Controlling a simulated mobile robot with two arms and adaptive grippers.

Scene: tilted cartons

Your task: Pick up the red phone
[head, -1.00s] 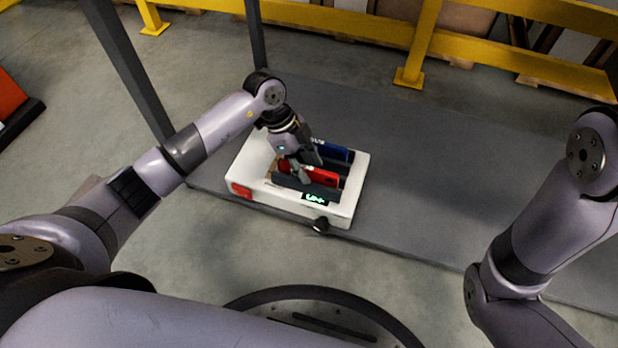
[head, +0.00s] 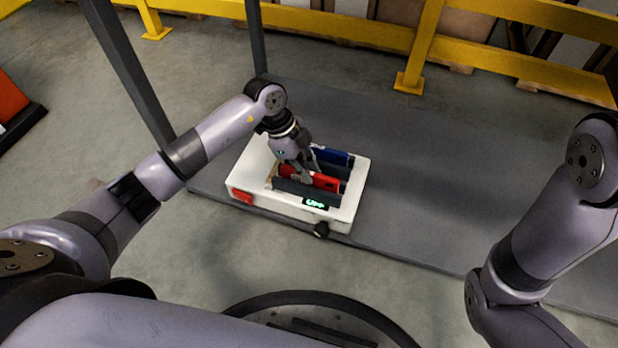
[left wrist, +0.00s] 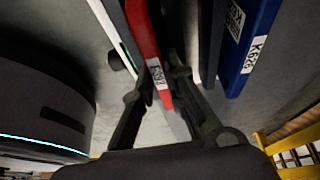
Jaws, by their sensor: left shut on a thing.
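In the left wrist view the red phone (left wrist: 146,50) has a white label and sits between my fingers. The fingers of my left gripper also show in the left wrist view (left wrist: 160,90). My right gripper is out of view; only my right arm shows.
A blue phone (head: 334,156) stands in the slot behind the red one; it also shows in the left wrist view (left wrist: 247,45). The carton rests on a grey table (head: 430,170), clear to the right. A dark post (head: 125,70) stands left, and yellow rails (head: 400,35) run behind.

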